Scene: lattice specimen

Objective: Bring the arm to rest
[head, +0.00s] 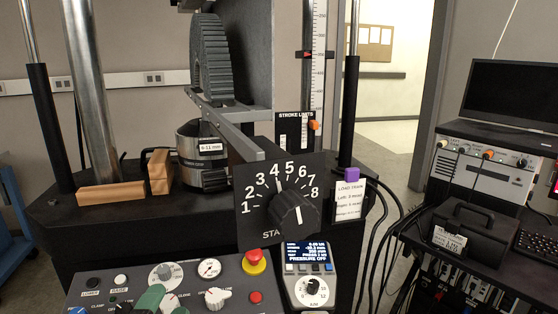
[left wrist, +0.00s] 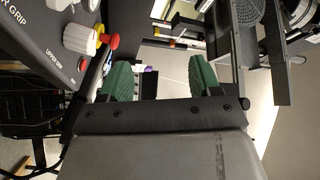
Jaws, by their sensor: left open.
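My left gripper (head: 166,297) shows only in part at the bottom edge of the head view, low over the control panel (head: 95,290). One green fingertip is plain there. In the left wrist view the two green fingers of the left gripper (left wrist: 160,78) stand wide apart with nothing held between them. The rest of the left arm is outside the head view. My right gripper is in neither view.
A large step dial (head: 278,200) and a red stop button (head: 254,259) stand near the left gripper. A cart with a monitor (head: 512,92) is at right.

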